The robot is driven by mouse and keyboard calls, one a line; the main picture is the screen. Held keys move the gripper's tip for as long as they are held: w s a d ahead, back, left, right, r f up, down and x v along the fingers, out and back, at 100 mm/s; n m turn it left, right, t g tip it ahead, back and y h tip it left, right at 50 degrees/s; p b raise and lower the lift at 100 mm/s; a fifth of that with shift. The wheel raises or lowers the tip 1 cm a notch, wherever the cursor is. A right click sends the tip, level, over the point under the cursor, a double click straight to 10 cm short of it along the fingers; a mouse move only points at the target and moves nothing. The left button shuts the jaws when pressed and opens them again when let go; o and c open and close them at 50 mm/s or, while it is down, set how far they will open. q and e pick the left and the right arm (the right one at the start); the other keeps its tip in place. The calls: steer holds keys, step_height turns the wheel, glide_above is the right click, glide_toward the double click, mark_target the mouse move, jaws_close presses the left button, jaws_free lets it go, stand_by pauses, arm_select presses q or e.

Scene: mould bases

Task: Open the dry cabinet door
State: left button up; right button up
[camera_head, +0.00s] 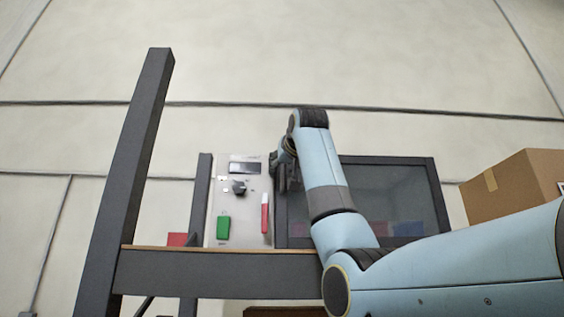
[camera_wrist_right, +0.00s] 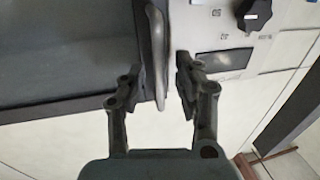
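The dry cabinet has a dark glass door (camera_head: 385,190) in a black frame, and it looks shut. A light control panel (camera_head: 228,205) sits left of the door. My right gripper (camera_head: 280,178) is at the door's left edge, beside the panel, partly hidden by my arm. In the right wrist view, the fingers of my right gripper (camera_wrist_right: 160,88) are apart, one on each side of an upright grey handle (camera_wrist_right: 154,55) at the door edge. A narrow gap shows between the handle and the finger on the panel side. My left gripper is out of view.
The panel carries a black knob (camera_head: 239,187), a display (camera_head: 244,168), a green switch (camera_head: 223,227) and a red-and-white part (camera_head: 265,213). A dark frame post (camera_head: 140,145) and crossbar (camera_head: 215,275) stand in front. A cardboard box (camera_head: 510,188) is at the right.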

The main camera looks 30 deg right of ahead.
steer(key=shift+w+d, duration=0.15)
steer(key=shift+w, duration=0.15)
jaws_close()
stand_by(0.4)
